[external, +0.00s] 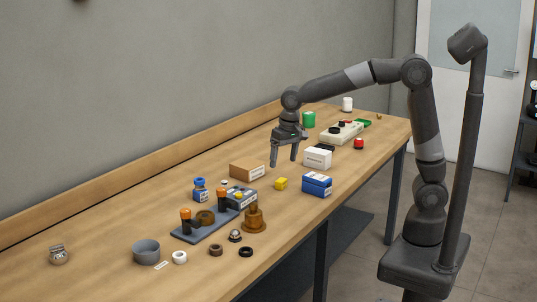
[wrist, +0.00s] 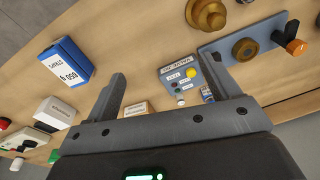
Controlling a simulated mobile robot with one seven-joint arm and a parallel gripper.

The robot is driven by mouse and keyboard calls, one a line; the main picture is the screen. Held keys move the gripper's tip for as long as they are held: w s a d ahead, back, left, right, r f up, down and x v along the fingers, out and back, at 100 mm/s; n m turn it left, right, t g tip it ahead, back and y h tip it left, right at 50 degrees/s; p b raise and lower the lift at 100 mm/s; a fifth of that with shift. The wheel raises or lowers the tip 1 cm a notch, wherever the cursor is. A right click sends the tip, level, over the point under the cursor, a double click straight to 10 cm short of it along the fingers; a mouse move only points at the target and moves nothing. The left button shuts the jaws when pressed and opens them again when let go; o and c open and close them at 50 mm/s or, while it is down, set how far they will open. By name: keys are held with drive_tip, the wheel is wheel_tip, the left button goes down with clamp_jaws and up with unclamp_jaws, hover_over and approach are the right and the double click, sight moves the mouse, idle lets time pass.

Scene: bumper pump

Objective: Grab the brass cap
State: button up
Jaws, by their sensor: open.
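A brass-coloured stepped piece (external: 253,220) stands on the table near its front edge, wide at the base and narrow on top. It also shows at the top of the wrist view (wrist: 207,14). A second round brass-coloured part (external: 205,217) sits on the grey fixture plate (external: 213,229), between two orange-topped posts; it shows in the wrist view too (wrist: 245,49). I cannot tell for certain which one is the brass cap. My gripper (external: 283,161) is open and empty above the table, farther back and to the right of both, with fingers pointing down.
A brown box (external: 247,171), yellow cube (external: 281,184), blue box (external: 317,184) and white box (external: 317,158) stand around the area below my gripper. A grey bowl (external: 146,252) and several small rings lie toward the near left. The table's front edge is close to the stepped piece.

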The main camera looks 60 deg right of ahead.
drive_tip(key=g, duration=0.1)
hover_over(255, 204)
drive_tip(key=shift+m+h, duration=0.3)
drive_tip(key=shift+m, duration=0.1)
drive_tip(key=f, duration=0.8)
drive_tip(key=shift+w+d+f, duration=0.1)
drive_tip(key=shift+d+f, duration=0.05)
drive_tip(key=shift+d, duration=0.05)
wheel_tip(255, 204, down, 5)
drive_tip(key=shift+a+r, duration=0.1)
drive_tip(key=shift+r, duration=0.05)
drive_tip(key=shift+w+a+f, duration=0.1)
drive_tip(key=shift+f, duration=2.95)
drive_tip(key=shift+c, duration=0.2)
drive_tip(key=c, duration=1.2)
